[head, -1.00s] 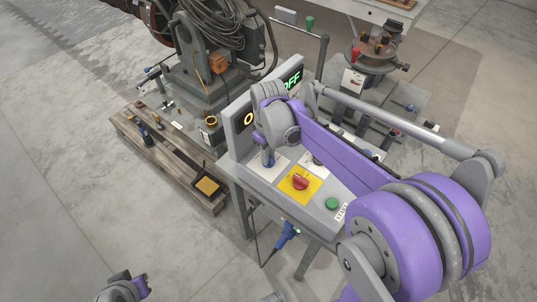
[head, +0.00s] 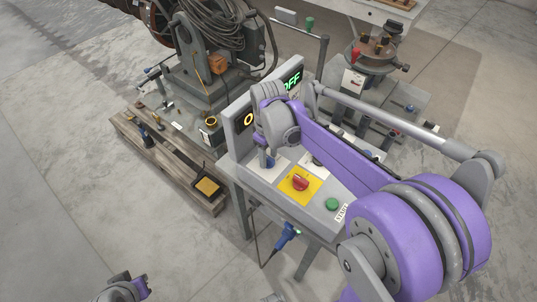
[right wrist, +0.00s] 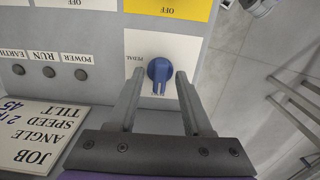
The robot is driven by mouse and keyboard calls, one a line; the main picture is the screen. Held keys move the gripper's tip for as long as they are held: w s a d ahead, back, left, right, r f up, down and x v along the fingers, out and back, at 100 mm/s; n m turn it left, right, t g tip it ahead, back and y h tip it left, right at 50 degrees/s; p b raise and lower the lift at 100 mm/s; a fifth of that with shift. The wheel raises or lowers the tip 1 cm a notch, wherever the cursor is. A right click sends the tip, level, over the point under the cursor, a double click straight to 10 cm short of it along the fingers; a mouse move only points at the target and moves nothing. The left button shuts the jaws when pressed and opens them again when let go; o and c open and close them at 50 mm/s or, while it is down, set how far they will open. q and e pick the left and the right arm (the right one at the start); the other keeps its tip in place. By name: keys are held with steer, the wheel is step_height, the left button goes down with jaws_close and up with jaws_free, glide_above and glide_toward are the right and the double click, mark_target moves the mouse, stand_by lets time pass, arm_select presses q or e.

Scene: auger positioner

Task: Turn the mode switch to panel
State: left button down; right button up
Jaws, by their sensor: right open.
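The mode switch is a blue knob (right wrist: 160,70) on a white plate (right wrist: 139,81) of the control box, with a "PEDAL" label beside it. It also shows as a small blue patch (head: 268,161) in the head view, partly covered by my right wrist. In the right wrist view my right gripper (right wrist: 160,78) is open, its fingers on either side of the knob with visible gaps. Its fingertips are hidden by my arm in the head view. My left gripper (head: 127,287) is at the bottom left, cut by the frame edge, with unclear jaws.
A red knob (head: 300,183) on a yellow plate and a green button (head: 332,204) are on the same box. A display panel (head: 240,126) stands behind. A blue plug (head: 286,236) hangs below the box. A wooden pallet (head: 175,160) lies left; floor at lower left is clear.

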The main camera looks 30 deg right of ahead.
mark_target(268, 158)
step_height(268, 158, up, 11)
steer(key=shift+p, duration=0.4)
steer(key=shift+f, duration=0.1)
stand_by(0.4)
steer(key=s+a+f+m+t, duration=0.2)
steer(key=s+a+f, duration=0.1)
steer(key=s+f, duration=0.2)
steer(key=s+a+f+m+t, duration=0.2)
steer(key=s+f, duration=0.4)
steer(key=s, duration=0.4)
steer(key=shift+s+a+m+t, duration=0.3)
steer(key=shift+a+t, duration=0.4)
steer(key=shift+a, duration=0.15)
steer(key=shift+w, duration=0.1)
